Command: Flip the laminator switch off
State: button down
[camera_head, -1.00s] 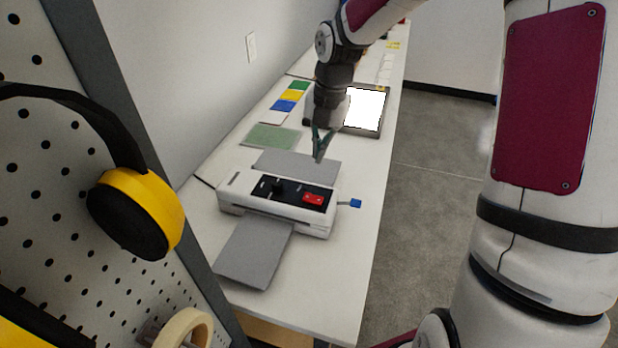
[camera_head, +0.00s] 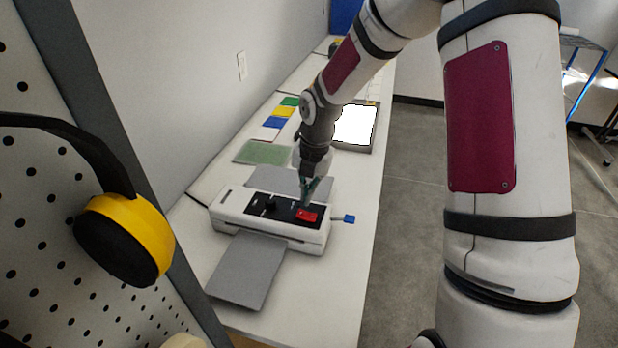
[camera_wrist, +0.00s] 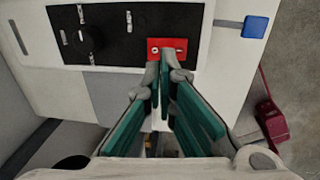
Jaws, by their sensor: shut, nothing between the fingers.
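The white laminator (camera_head: 226,207) stands on the table with a black control panel (camera_head: 284,205) on top. A red rocker switch (camera_head: 307,215) sits at the panel's right end; it also shows in the wrist view (camera_wrist: 166,44). A black knob (camera_head: 269,204) is on the panel's left part. My gripper (camera_head: 306,203) is shut and empty, pointing down at the red switch. In the wrist view its fingertips (camera_wrist: 166,56) are at the switch's near edge; I cannot tell whether they touch it. The fingers cover part of that edge.
A blue-tipped lever (camera_head: 348,218) sticks out from the laminator's right side. Grey trays (camera_head: 245,272) extend front and back. A green mat (camera_head: 262,152), coloured cards (camera_head: 283,111) and a lit panel (camera_head: 354,125) lie behind. Yellow earmuffs (camera_head: 150,235) hang on the pegboard at left.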

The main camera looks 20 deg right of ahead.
aim_at(310, 216)
jog(key=shift+w+a+f, duration=0.1)
jog(key=shift+a+f, duration=0.05)
jog(key=shift+f, duration=1.2)
jog(key=shift+w+a+f, duration=0.1)
jog(key=shift+f, duration=1.2)
jog(key=shift+w+a+f+h+b, duration=0.2)
jog(key=shift+f+h+b, duration=0.15)
jog(key=shift+b, duration=0.25)
jog(key=shift+s+g, duration=0.1)
jog(key=shift+g, duration=0.3)
jog(key=shift+s+d, duration=0.1)
jog(key=shift+d, duration=0.05)
jog(key=shift+s, duration=0.1)
jog(key=shift+s+d+r+p, duration=0.15)
jog(key=shift+s+d+p, duration=0.3)
jog(key=shift+d, duration=0.2)
jog(key=shift+w, duration=0.1)
